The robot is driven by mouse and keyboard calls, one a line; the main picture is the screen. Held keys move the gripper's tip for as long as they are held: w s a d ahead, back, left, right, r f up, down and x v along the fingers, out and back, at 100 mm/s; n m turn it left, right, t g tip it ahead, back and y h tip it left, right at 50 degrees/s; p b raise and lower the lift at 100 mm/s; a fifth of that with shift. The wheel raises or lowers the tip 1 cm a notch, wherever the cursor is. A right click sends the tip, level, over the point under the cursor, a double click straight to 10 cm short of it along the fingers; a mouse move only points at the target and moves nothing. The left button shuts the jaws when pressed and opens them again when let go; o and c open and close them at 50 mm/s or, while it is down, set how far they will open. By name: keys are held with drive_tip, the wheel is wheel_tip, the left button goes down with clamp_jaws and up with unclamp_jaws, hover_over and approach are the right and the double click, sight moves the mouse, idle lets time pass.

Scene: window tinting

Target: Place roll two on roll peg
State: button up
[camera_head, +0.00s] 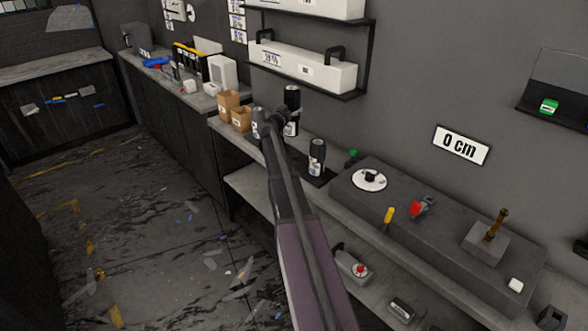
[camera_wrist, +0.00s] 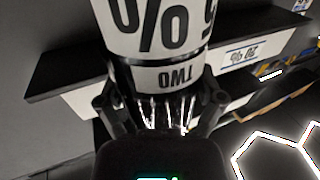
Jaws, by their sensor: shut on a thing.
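Roll two (camera_wrist: 165,78) fills the top of the wrist view. It is a black and white cylinder with a large percent label and a band that reads TWO upside down. My gripper (camera_wrist: 160,112) is shut on its lower part, one finger on each side. In the head view my gripper (camera_head: 279,122) is over the far end of the shelf, with a dark roll (camera_head: 292,97) right at its fingers. A white disc with a short black post (camera_head: 370,178), which looks like the roll peg, sits on the grey machine to the right. The post is bare.
Other rolls stand beside my gripper (camera_head: 257,123) and on a dark mat (camera_head: 317,157). Cardboard boxes (camera_head: 228,104) are to the left. The grey machine carries a yellow handle (camera_head: 389,215), a red part (camera_head: 418,208) and a brass post (camera_head: 496,223). A wall shelf (camera_head: 305,70) hangs above.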

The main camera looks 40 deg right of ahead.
sight(295, 136)
drive_tip(key=shift+s+d+f+m+g+b, duration=0.1)
drive_tip(key=shift+d+f+g+b, duration=0.15)
drive_tip(key=shift+f, duration=0.2)
drive_tip(key=shift+s+d+f+m+b, duration=0.15)
drive_tip(key=shift+f+b, duration=0.15)
drive_tip(key=shift+f, duration=0.15)
drive_tip(key=shift+s+d+f+m+g+b, duration=0.1)
drive_tip(key=shift+d+f+g+b, duration=0.15)
drive_tip(key=shift+f, duration=0.2)
wheel_tip(295, 136, down, 6)
drive_tip(key=b, duration=0.6)
drive_tip(key=shift+f, duration=0.15)
drive_tip(key=shift+f+b, duration=1.85)
drive_tip(key=shift+b, duration=0.2)
drive_tip(key=shift+f, duration=0.15)
drive_tip(key=o, duration=1)
drive_tip(key=shift+o, duration=0.2)
